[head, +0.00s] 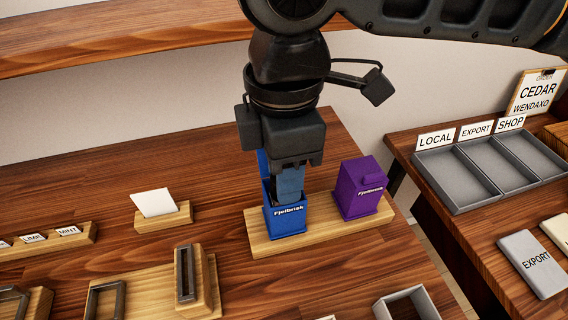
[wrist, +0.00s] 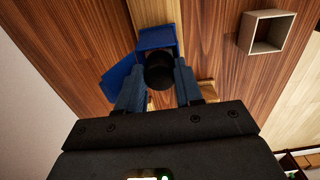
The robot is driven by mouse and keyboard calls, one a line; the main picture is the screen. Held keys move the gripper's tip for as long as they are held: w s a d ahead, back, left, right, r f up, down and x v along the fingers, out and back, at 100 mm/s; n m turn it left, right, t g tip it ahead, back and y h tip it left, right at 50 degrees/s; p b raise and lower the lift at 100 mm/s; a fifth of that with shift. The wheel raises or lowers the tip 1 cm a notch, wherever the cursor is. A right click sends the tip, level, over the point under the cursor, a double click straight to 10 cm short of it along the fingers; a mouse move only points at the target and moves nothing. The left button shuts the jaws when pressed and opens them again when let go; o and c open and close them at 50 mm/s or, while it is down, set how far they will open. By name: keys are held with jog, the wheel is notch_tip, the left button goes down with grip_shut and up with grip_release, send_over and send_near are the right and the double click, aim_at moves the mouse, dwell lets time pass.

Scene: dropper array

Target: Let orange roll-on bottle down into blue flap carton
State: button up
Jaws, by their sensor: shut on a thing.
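The blue flap carton (head: 286,221), labelled Fjelbrisk, stands upright and open on a wooden base, its flap raised at the back. The carton (wrist: 155,38) and its flap also show in the wrist view. My gripper (head: 290,190) points down directly over the carton's mouth, fingertips at or just inside its rim. In the wrist view the fingers are closed on a round black top (wrist: 159,72), which I take for the roll-on bottle's cap. No orange shows; the bottle's body is hidden. How deep it sits in the carton I cannot tell.
A shut purple carton (head: 360,190) stands on the same wooden base (head: 268,244), right of the blue one. A white card in a holder (head: 163,218) is to the left. A slotted wooden block (head: 190,278) and a grey open box (head: 408,303) are nearer the front.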

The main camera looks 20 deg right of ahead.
jog(key=shift+f, duration=0.2)
jog(key=o, duration=1.2)
